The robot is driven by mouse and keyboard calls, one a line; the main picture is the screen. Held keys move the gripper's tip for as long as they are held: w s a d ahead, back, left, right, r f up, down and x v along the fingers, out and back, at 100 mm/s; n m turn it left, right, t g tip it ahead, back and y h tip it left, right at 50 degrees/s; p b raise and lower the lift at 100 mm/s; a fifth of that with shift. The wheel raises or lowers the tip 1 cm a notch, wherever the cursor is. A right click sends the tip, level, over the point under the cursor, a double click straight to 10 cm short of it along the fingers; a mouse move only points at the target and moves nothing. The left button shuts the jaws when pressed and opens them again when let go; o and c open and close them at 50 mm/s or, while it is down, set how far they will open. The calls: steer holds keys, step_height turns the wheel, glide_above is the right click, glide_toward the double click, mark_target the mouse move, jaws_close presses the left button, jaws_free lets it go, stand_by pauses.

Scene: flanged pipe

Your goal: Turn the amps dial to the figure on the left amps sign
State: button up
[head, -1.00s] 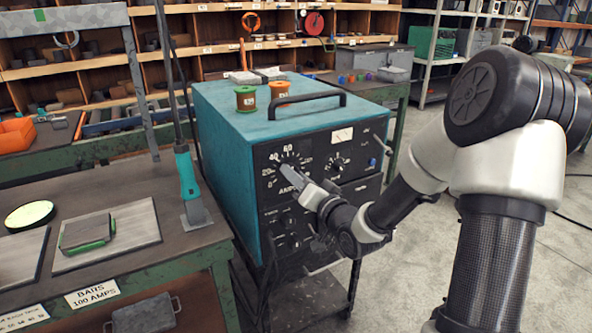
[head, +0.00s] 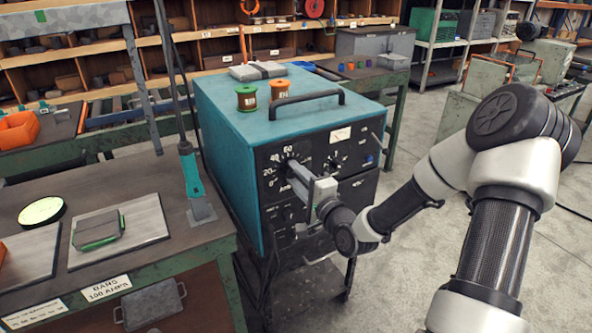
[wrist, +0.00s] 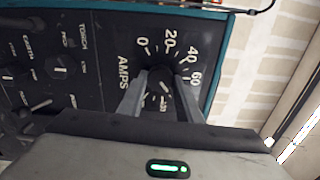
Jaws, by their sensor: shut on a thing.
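The amps dial (wrist: 160,78) is a dark knob on the black front panel of the teal welding machine (head: 225,140). In the wrist view its scale shows 0, 20, 40 and 60 clearly; the other figures are partly hidden by my fingers. My gripper (wrist: 159,84) is shut on the dial, one finger on each side. In the head view my gripper (head: 296,178) covers much of the dial. I cannot tell which figure the dial points to. A white sign (head: 105,289) on the left bench's front edge reads "BARS 100 AMPS".
Another sign (head: 32,314), its text too small to read, is farther left on the bench edge. Smaller knobs (wrist: 57,69) sit on the same panel. Two spools (head: 262,96) and a handle (head: 306,105) are on the machine's top. Floor to the right is open.

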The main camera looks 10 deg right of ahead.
steer(key=shift+r+m+p, duration=0.1)
steer(key=shift+m+p, duration=1.35)
steer(key=shift+m, duration=5.55)
steer(key=o, duration=1)
steer(key=shift+o, duration=0.2)
